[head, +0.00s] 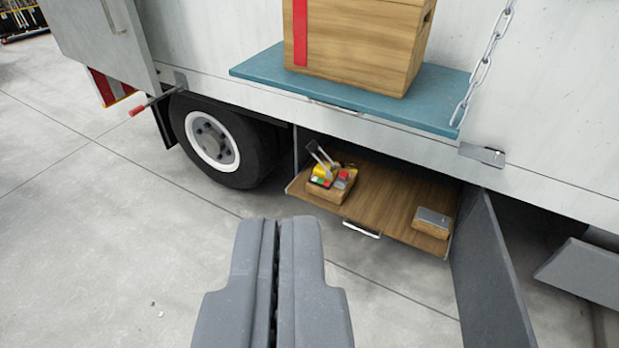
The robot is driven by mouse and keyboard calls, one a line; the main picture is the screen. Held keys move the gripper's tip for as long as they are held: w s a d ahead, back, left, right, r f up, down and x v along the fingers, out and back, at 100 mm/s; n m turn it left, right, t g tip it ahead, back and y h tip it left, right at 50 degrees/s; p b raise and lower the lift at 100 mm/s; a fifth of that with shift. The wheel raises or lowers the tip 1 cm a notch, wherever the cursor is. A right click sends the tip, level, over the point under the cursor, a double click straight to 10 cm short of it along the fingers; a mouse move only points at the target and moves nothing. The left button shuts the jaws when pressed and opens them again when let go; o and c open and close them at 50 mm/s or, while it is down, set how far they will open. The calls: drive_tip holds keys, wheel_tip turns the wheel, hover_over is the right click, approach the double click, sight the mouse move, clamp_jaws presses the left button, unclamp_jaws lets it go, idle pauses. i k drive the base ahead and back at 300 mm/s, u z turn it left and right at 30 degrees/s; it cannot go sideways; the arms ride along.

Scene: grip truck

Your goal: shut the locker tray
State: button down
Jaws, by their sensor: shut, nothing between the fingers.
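The locker tray (388,205) is a wooden board under the truck's side, right of the wheel. It sticks out of the open locker, with a pale handle (361,230) on its front edge. A small wooden box (334,186) with colourful items sits on its left part. A small block with a grey top (433,221) sits at its right front. My gripper (277,222) is shut and empty, in front of and left of the tray, apart from it in the picture. The tray's far end is in shadow inside the locker.
The grey locker door (490,275) hangs open at the tray's right. A teal shelf (350,97) with a wooden crate (361,45) juts out above, held by a chain (484,62). The wheel (214,139) stands left. The concrete floor (110,220) at left is clear.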

sight(420, 214)
drive_tip(key=k, duration=0.8)
drive_tip(key=u, duration=0.5)
drive_tip(key=i, duration=1.65)
drive_tip(key=z, duration=0.45)
